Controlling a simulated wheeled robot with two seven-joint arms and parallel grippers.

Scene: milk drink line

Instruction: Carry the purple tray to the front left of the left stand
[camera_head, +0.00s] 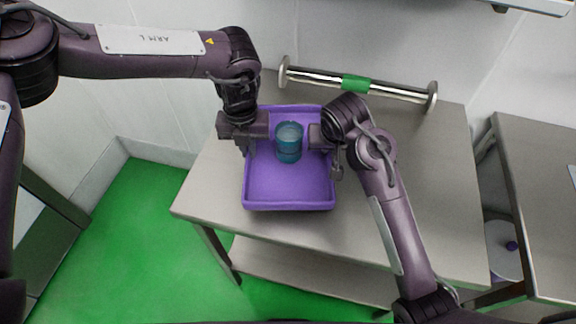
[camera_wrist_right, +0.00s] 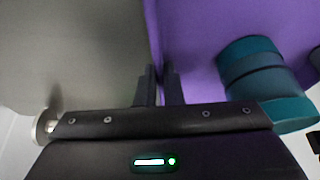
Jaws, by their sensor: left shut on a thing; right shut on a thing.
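The purple tray (camera_head: 289,188) is over the left part of the grey metal stand (camera_head: 388,210) in the head view. I cannot tell whether it touches the stand top. A teal cup-like container (camera_head: 289,142) stands inside the tray toward its far end. My left gripper (camera_head: 248,146) is shut on the tray's left wall. My right gripper (camera_head: 326,142) is shut on the tray's right wall. In the right wrist view the fingers (camera_wrist_right: 159,88) pinch the purple tray wall (camera_wrist_right: 190,45), with the teal container (camera_wrist_right: 265,80) to the right.
A metal bar with a green band (camera_head: 355,84) lies along the back of the stand. Another metal table (camera_head: 540,180) stands at the right. Green floor (camera_head: 130,225) is open at the left. The stand's right part is clear except for my right arm above it.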

